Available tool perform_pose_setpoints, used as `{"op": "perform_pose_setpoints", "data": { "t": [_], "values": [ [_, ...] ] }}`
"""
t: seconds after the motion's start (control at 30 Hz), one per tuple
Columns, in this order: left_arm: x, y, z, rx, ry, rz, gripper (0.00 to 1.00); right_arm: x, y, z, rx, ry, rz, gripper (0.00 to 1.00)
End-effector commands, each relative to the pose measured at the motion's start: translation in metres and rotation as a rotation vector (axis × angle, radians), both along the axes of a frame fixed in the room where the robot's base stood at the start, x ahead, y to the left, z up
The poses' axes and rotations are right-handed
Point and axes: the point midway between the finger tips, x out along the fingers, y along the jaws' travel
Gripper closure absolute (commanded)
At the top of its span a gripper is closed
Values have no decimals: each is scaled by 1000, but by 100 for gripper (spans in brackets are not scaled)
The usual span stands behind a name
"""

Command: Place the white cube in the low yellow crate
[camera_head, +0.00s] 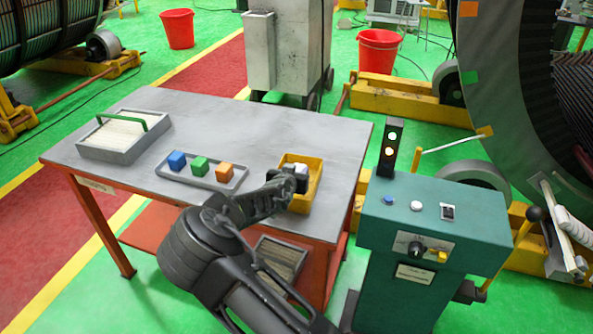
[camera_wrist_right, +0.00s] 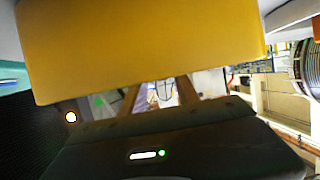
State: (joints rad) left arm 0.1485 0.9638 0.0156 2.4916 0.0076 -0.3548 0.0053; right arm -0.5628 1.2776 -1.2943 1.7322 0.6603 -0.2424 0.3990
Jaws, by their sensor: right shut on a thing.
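The white cube (camera_head: 301,169) shows at the low yellow crate (camera_head: 313,190), on the right part of the grey table. My right gripper (camera_head: 297,176) is shut on the cube, over or just inside the crate's opening. The gripper hides part of the cube and of the crate's left side; whether the cube touches the crate floor cannot be told. In the right wrist view a large yellow surface, seemingly the crate wall (camera_wrist_right: 140,45), fills the upper part, and the cube cannot be made out. My left gripper is not in view.
A grey box with a green handle (camera_head: 125,123) stands at the table's left. A green control console (camera_head: 440,215) stands to the right. The table's back is clear.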

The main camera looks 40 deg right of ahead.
Motion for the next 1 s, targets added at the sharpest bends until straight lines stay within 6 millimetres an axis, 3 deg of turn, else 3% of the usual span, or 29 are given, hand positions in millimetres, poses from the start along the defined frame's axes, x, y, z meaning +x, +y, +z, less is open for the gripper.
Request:
{"op": "perform_pose_setpoints", "data": {
  "t": [0.4, 0.43, 0.67, 1.0],
  "values": [
    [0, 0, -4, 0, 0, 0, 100, 0, 0, -8, 0, -3, -1, 100],
    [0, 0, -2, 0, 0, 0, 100, 0, 0, -6, 0, -2, -1, 60],
    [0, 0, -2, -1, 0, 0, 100, 0, 0, -6, 0, -2, -1, 41],
    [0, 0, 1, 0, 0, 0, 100, 0, 0, -2, 0, -2, -1, 41]
  ]
}}
